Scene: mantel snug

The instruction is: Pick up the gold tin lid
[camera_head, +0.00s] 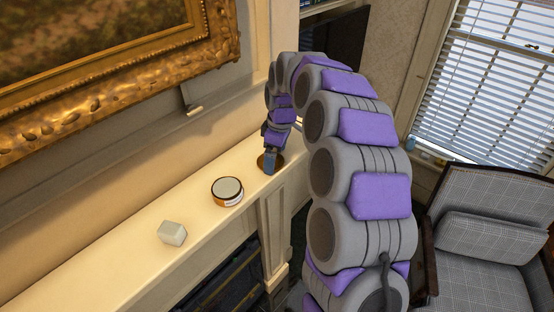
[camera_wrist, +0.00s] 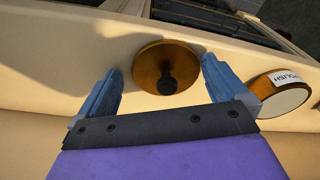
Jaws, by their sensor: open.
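The gold tin lid (camera_wrist: 150,66) is a round golden disc with a dark knob (camera_wrist: 168,82) at its middle. It lies on the cream mantel shelf. In the head view the lid (camera_head: 261,163) is partly hidden behind my gripper (camera_head: 271,162). In the wrist view my gripper (camera_wrist: 163,88) is open, with one blue finger on each side of the lid's near part. Nothing is held between the fingers. I cannot tell whether the fingertips touch the shelf.
A round tin (camera_head: 227,191) with a pale top stands on the mantel shelf (camera_head: 120,272), close to the right finger in the wrist view (camera_wrist: 282,98). A whitish block (camera_head: 172,233) lies farther left. A gilt picture frame (camera_head: 120,78) hangs above. An armchair (camera_head: 490,230) stands right.

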